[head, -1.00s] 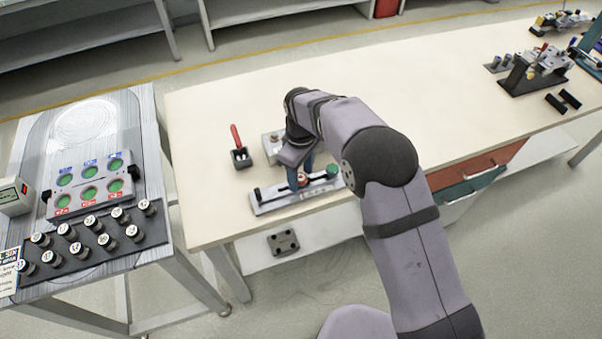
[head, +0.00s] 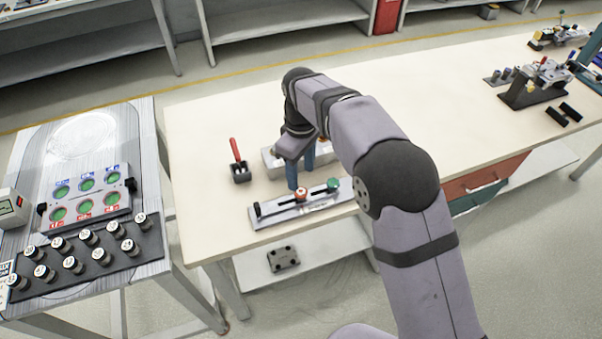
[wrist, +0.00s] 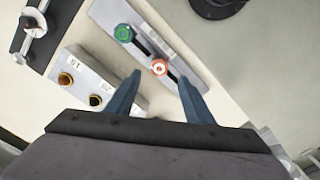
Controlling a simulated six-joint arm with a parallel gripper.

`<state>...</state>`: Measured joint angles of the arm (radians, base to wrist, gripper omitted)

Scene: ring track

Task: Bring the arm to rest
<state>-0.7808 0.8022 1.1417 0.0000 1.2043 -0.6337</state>
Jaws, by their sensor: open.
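My gripper (head: 301,173) is above the cream bench, just behind the slotted ring track. Its two blue fingers are apart with nothing between them; the wrist view shows the open fingers (wrist: 160,92) too. The grey track plate (head: 270,213) lies near the bench's front edge. An orange-red knob (head: 301,194) and a green knob (head: 333,185) stand on it. In the wrist view the orange-red knob (wrist: 159,68) is just beyond the fingertips, apart from them, and the green knob (wrist: 124,33) is further up and left.
A grey block (head: 272,158) with small knobs stands behind my gripper, partly hidden by it. A black holder with a red handle (head: 235,150) is to its left. A side table (head: 60,150) holds a green-disc panel and several round pieces. The bench's middle (head: 420,100) is clear.

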